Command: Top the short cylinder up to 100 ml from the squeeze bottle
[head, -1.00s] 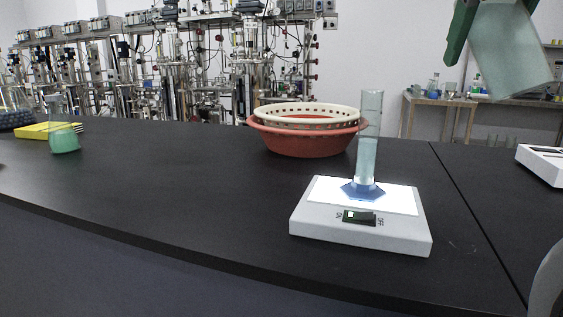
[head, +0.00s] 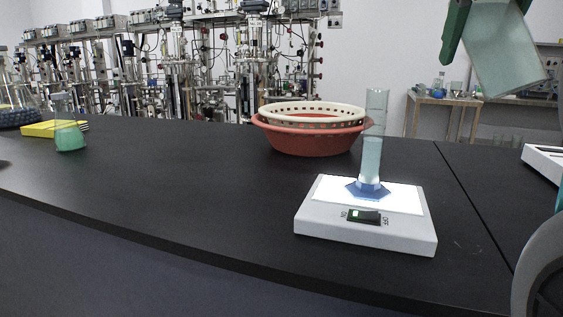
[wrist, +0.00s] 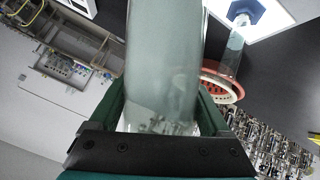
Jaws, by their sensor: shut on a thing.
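The short cylinder (head: 373,145) is a clear tube on a blue foot, upright on a lit white plate. It holds pale liquid to about its middle; I cannot read its marks. In the wrist view the cylinder (wrist: 235,50) shows at the upper right. My gripper (wrist: 163,105) is shut on the squeeze bottle (wrist: 165,50), a translucent pale bluish-green body. In the head view the bottle (head: 503,50) hangs tilted at the upper right, higher than and right of the cylinder, apart from it. Its top is cut off and its nozzle is not visible.
The lit box (head: 367,235) with its switch stands on the black bench (head: 190,190). Behind it is a red basin (head: 305,140) with a cream perforated rim (head: 312,109). A flask of green liquid (head: 69,137) and a yellow block (head: 45,129) stand left. The middle bench is clear.

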